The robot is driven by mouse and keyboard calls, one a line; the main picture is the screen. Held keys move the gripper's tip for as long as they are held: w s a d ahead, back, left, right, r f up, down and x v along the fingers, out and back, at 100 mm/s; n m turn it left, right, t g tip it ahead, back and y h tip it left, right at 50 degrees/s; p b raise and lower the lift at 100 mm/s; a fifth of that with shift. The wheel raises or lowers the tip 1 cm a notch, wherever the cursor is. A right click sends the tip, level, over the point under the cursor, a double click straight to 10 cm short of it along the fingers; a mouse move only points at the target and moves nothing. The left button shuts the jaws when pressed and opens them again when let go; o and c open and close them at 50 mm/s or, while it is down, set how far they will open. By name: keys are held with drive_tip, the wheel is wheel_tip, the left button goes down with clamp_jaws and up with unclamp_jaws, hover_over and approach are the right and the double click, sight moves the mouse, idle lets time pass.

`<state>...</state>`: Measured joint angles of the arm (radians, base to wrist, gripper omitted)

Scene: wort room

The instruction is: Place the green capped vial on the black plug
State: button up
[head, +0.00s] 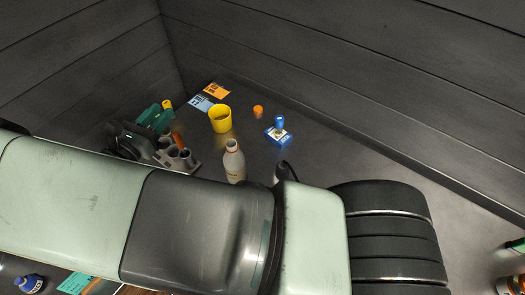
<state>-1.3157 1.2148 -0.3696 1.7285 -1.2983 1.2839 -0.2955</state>
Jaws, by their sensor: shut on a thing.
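My arm crosses the lower part of the head view, and my gripper is hidden behind it or out of frame. I cannot see the jaws or anything in them. A green-topped item (516,244) is cut off by the right edge; I cannot tell whether it is the green capped vial. A small item with a black curved top (287,169) shows just above my arm, mostly hidden. I cannot make out the black plug for certain.
A yellow cup (220,119), an orange cap (258,111), a blue-topped item on a blue base (279,132) and a white bottle (234,162) stand on the dark surface. A grey holder (180,160) is at left. Dark walls close off the back. The right middle is clear.

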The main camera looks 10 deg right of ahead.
drive_tip(key=w+d+r, duration=0.2)
drive_tip(key=d+r, duration=0.2)
drive_tip(key=r, duration=0.1)
drive_tip(key=m+g+h, duration=0.5)
hover_over(283, 165)
drive_tip(key=f, duration=0.2)
wheel_tip(283, 165, down, 9)
drive_tip(key=shift+r, duration=0.1)
drive_tip(key=o, duration=1)
drive_tip(key=shift+o, duration=0.2)
